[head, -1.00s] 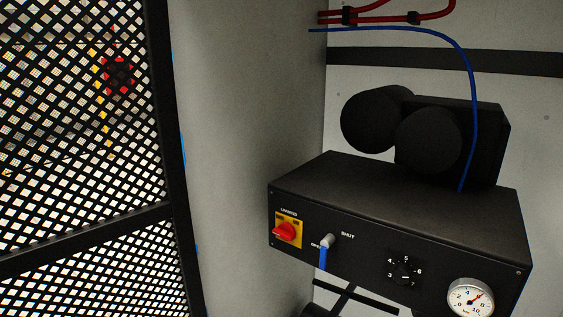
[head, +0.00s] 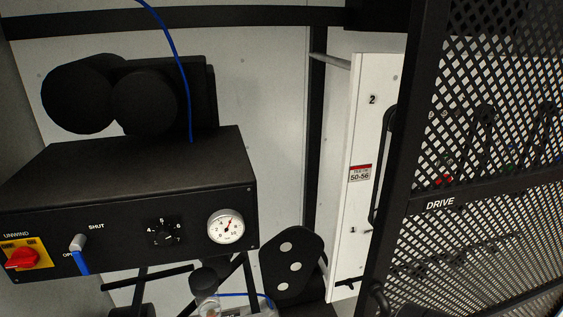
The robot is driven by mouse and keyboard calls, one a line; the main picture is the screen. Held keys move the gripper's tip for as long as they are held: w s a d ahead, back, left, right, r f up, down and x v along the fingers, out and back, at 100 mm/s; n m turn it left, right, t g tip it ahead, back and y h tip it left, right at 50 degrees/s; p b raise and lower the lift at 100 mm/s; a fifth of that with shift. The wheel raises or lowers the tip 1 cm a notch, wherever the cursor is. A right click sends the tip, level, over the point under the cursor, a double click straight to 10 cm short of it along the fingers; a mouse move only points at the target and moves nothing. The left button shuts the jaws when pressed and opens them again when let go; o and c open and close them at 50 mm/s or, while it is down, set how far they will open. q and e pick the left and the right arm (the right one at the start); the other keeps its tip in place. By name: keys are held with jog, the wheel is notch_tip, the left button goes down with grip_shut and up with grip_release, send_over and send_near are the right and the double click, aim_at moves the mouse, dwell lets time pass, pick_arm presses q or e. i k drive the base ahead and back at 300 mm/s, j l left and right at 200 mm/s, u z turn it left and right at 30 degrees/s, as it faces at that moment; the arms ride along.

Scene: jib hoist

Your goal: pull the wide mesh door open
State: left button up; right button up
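A black-framed mesh door (head: 468,193) fills the right side of the head view, with the word DRIVE in white on its cross bar. Its near upright edge stands at a slant just right of a white panel (head: 366,120). The door's right side runs out of the picture, so I cannot tell its full width or whether it is latched. A long black bow-shaped handle (head: 376,205) shows between the white panel and the door frame. Neither of my grippers is in view.
A black control box (head: 130,175) stands at the left, with a red switch (head: 22,259), a blue-handled lever (head: 80,258) and a round gauge (head: 226,226). A black plate with three pale discs (head: 291,266) is at bottom centre. A blue hose (head: 177,58) hangs above the box.

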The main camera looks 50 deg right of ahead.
aim_at(428, 33)
jog(key=z, duration=3.3)
